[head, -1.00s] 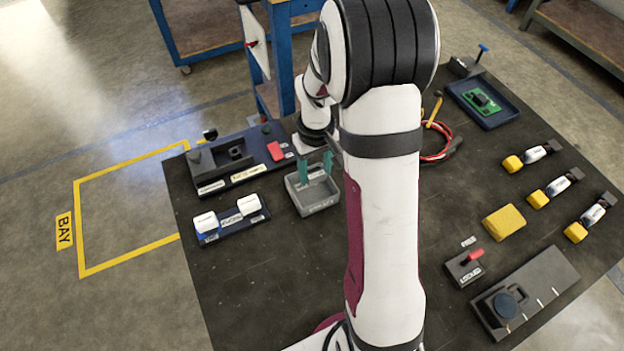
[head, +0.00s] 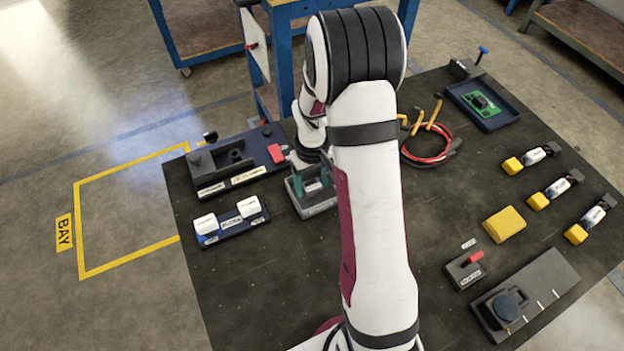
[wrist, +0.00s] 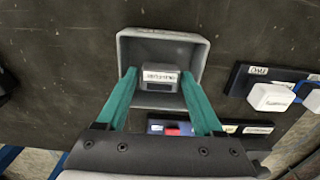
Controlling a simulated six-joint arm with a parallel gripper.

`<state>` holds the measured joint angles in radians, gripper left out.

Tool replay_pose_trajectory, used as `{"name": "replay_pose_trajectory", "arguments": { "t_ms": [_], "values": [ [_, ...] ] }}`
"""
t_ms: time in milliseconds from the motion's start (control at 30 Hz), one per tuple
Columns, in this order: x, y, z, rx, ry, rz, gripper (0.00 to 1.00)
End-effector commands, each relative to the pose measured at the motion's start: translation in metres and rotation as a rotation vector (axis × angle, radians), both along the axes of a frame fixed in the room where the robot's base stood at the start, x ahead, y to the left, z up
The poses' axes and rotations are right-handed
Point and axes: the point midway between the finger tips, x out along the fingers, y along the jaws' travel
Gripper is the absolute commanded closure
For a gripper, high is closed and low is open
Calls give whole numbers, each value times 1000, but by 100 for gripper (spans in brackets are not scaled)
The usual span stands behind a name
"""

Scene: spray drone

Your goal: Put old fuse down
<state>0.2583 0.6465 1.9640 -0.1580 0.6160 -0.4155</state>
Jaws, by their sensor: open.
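A grey open-topped tray (head: 318,209) stands on the dark bench, and it fills the upper middle of the wrist view (wrist: 203,48). A small dark block with a white label (wrist: 160,78), which looks like the old fuse, lies inside the tray. My gripper (wrist: 158,76) has its two teal fingers spread, one on each side of the block, with a gap on both sides. In the head view, my gripper (head: 311,181) is low at the tray. The fingers partly hide the tray's inside there.
A dark panel with a red piece (head: 277,153) is just behind and left of the tray. A base with white-capped blocks (head: 232,224) is to the left. A red cable (head: 433,158), yellow sponge (head: 504,224) and several fuse-like parts lie to the right.

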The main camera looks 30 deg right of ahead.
Motion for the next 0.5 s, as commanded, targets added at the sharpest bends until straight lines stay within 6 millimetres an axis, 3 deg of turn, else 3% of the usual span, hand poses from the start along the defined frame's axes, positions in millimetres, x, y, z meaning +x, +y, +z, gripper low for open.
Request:
{"name": "replay_pose_trajectory", "arguments": {
  "t_ms": [133,300,500],
  "values": [
    [1,0,22,-1,-5,-1,32],
    [1,0,72,-2,-7,0,32],
    [1,0,113,-1,-4,0,32]
  ]
}}
